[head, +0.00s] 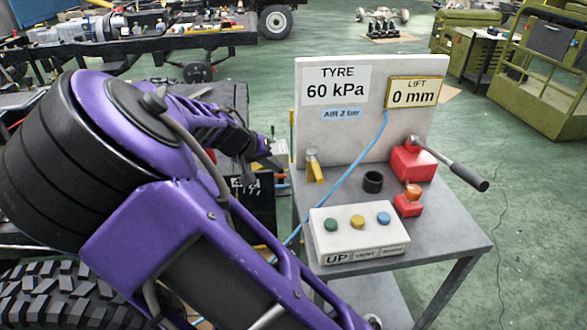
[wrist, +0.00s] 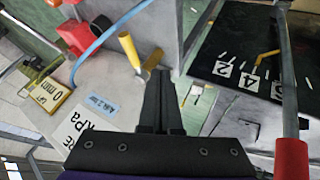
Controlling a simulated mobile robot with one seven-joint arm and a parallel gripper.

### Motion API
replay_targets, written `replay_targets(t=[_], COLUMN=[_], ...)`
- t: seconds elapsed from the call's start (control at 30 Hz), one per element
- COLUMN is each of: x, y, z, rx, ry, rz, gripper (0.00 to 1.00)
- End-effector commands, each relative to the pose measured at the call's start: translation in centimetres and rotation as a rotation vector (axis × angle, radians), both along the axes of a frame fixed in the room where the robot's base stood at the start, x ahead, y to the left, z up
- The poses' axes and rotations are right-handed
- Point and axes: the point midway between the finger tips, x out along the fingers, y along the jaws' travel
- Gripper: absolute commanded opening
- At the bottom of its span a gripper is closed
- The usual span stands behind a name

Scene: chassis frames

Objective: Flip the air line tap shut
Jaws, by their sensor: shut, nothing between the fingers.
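The air line tap has a yellow lever (head: 317,171) on a metal body, low at the left of the upright panel on the cart. In the head view the lever points down and toward the front. The lever also shows in the wrist view (wrist: 128,48), just left of and beyond my fingertips. My gripper (wrist: 155,76) is shut and empty, its dark fingers together beside the tap's metal base. I cannot tell whether they touch it.
The panel (head: 340,130) carries a TYRE 60 kPa sign and a LIFT 0 mm display (head: 414,93). A blue hose (head: 352,160) crosses in front.

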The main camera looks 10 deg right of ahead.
Motion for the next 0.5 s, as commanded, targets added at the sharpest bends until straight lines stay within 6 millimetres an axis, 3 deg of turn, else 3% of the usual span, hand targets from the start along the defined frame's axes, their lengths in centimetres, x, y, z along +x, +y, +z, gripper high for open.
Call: replay_targets(t=[0.5], x=[4.0], y=[-5.3], z=[-7.4], rx=[-0.002], ry=[0.0], rz=[-0.003], gripper=[0.0])
